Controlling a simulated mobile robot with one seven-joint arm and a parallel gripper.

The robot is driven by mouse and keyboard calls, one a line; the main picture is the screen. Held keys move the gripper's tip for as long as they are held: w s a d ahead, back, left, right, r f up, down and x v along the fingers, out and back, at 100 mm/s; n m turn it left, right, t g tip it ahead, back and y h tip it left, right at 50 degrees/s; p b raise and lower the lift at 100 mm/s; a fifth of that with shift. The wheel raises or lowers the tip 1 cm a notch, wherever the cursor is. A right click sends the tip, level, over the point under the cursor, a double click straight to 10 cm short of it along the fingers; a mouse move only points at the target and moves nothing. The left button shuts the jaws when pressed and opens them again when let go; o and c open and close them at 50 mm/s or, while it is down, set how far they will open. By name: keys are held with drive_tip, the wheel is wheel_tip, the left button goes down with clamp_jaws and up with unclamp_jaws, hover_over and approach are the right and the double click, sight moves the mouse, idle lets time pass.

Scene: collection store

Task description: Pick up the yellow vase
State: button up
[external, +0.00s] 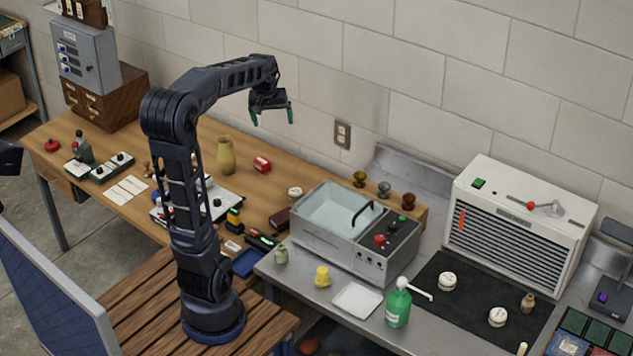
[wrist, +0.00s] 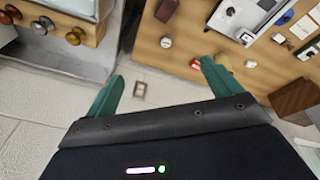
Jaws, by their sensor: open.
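The yellow vase (external: 226,157) is a dull yellow, tall shape standing upright on the wooden table near the back wall. In the wrist view a small yellow patch (wrist: 224,61) beside the right finger appears to be the vase, mostly hidden by that finger. My gripper (external: 271,117) is raised above the table, to the right of the vase in the external view and clear of it. Its two teal fingers are spread with nothing between them; the wrist view shows the open gripper (wrist: 162,82) too.
A red object (external: 262,164) lies just right of the vase. A white round jar (external: 295,193) and a water bath unit (external: 345,230) stand farther right. A board with small parts (external: 228,205) lies in front. The wall (external: 300,60) is close behind.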

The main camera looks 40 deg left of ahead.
drive_tip(key=w+a+f+n, duration=0.3)
drive_tip(key=w+a, duration=0.5)
drive_tip(key=a, duration=0.1)
drive_tip(key=n+g, duration=0.3)
drive_tip(key=n, duration=0.4)
approach(226, 146)
wheel_tip(226, 146, down, 2)
drive_tip(key=w+a, duration=0.1)
drive_tip(key=a, duration=0.2)
drive_tip(key=shift+w+d+f, duration=0.1)
drive_tip(key=shift+w+f, duration=0.05)
drive_tip(key=shift+f, duration=2.45)
drive_tip(key=shift+w+d+f, duration=0.1)
drive_tip(key=shift+w+f, duration=0.05)
drive_tip(key=shift+f, duration=2.5)
drive_tip(key=c, duration=1.6)
drive_tip(key=shift+r, duration=0.15)
